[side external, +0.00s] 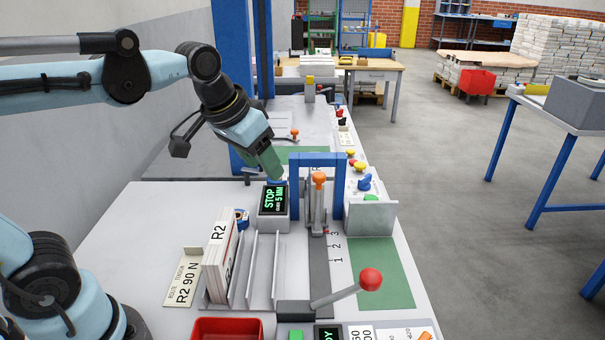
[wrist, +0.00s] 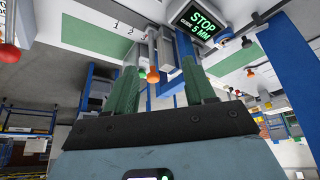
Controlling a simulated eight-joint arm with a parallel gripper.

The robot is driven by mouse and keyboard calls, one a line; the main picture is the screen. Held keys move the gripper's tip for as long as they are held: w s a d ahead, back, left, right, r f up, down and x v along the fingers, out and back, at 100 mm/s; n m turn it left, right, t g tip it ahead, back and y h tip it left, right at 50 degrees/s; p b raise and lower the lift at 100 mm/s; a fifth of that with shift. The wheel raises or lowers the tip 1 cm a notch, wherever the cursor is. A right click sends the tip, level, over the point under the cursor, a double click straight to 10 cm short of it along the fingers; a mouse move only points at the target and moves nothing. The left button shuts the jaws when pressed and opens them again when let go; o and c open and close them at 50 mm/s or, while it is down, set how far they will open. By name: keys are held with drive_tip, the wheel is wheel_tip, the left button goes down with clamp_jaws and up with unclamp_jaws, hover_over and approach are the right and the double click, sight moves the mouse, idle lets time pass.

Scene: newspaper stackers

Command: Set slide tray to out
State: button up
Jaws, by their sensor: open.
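My gripper (side external: 274,172) is open and empty, its green fingers pointing down just behind the STOP display box (side external: 273,205). In the wrist view my gripper (wrist: 158,68) shows two green fingers spread apart. An upright grey metal plate (side external: 372,217) stands at the back of a green pad (side external: 385,275), right of the blue frame. It may be part of the slide tray, but I cannot tell for certain. A lever with a red ball (side external: 370,280) leans right at the front. A lever with an orange knob (side external: 319,179) stands upright within the blue frame.
The blue frame (side external: 335,158) rises close right of my gripper. A rack (side external: 263,270) with upright dividers holds an R2 stack (side external: 219,260) in front. A red bin (side external: 228,329) sits at the front edge. A blue column (side external: 245,80) stands behind my gripper.

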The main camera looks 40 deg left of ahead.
sight(319, 175)
drive_tip(key=w+d+r+g, duration=0.3)
drive_tip(key=w+r+g, duration=0.3)
drive_tip(key=w, duration=0.6)
drive_tip(key=shift+t, duration=0.4)
drive_tip(key=shift+f, duration=5.85)
clamp_jaws()
